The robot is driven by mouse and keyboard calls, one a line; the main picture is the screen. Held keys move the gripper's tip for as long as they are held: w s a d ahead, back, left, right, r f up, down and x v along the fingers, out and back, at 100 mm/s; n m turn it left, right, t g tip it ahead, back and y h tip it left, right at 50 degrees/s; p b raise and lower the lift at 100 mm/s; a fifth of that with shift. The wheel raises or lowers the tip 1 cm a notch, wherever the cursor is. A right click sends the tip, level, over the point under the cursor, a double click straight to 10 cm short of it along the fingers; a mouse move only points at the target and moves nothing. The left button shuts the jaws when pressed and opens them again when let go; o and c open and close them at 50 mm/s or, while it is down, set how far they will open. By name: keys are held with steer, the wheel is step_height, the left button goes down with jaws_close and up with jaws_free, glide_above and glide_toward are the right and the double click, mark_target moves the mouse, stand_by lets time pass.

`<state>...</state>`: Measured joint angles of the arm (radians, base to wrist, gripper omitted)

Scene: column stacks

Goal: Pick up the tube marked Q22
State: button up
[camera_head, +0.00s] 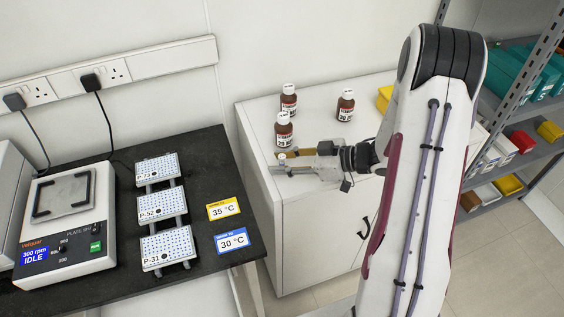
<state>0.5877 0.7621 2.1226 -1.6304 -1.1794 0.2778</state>
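I see no tube that I can make out as marked Q22. My gripper (279,164) is over the left part of the white cabinet top (330,112), pointing left, just in front of the nearest brown bottle (284,131). Its two fingers, one tan and one grey, stand apart with a gap between them. A small pale piece at the tan finger's tip is too small to identify. Two more brown bottles with white caps stand behind, one at the back (289,99) and one to the right (346,105). Their labels are too small to read.
On the black bench (205,160), labelled plates P-22 (157,169), P-52 (162,205) and P-31 (168,247) sit in a row beside a plate shaker (65,225). Temperature cards (223,209) lie nearby. Shelves (540,150) with bins stand right, behind my arm.

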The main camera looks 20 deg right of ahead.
mark_target(282, 156)
stand_by(0.5)
steer(key=c, duration=0.8)
steer(key=shift+o, duration=0.2)
steer(key=shift+r, duration=4.95)
